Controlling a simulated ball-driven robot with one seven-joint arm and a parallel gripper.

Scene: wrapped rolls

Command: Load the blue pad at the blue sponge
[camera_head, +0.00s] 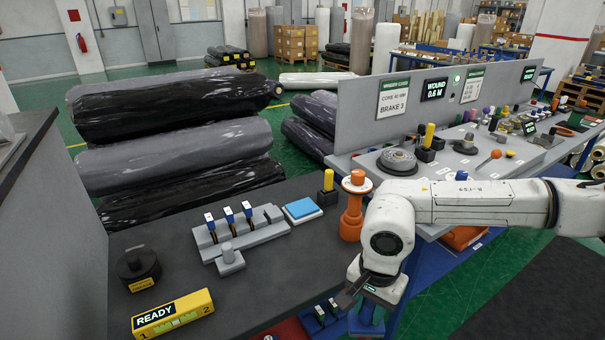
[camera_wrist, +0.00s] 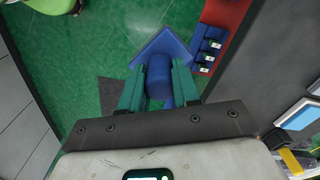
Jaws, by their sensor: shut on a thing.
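My gripper (camera_wrist: 158,88) has its green fingers closed on the knob of a blue pad (camera_wrist: 157,76), whose square blue plate shows beyond the knob. In the head view the held blue pad (camera_head: 366,322) hangs below my wrist, beside the dark bench's front edge, partly cut off by the frame. The blue sponge (camera_head: 302,209) lies flat in a white-edged tray on the bench, behind and left of my gripper, well apart from the pad. The sponge also shows at the right edge of the wrist view (camera_wrist: 299,113).
An orange stand (camera_head: 353,213) and a yellow-handled tool (camera_head: 328,181) stand near the sponge. A grey rack (camera_head: 236,235) with blue-topped pieces, a black round weight (camera_head: 138,268) and a yellow READY box (camera_head: 173,314) occupy the bench. Several small blue-topped items sit low over red (camera_wrist: 208,45).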

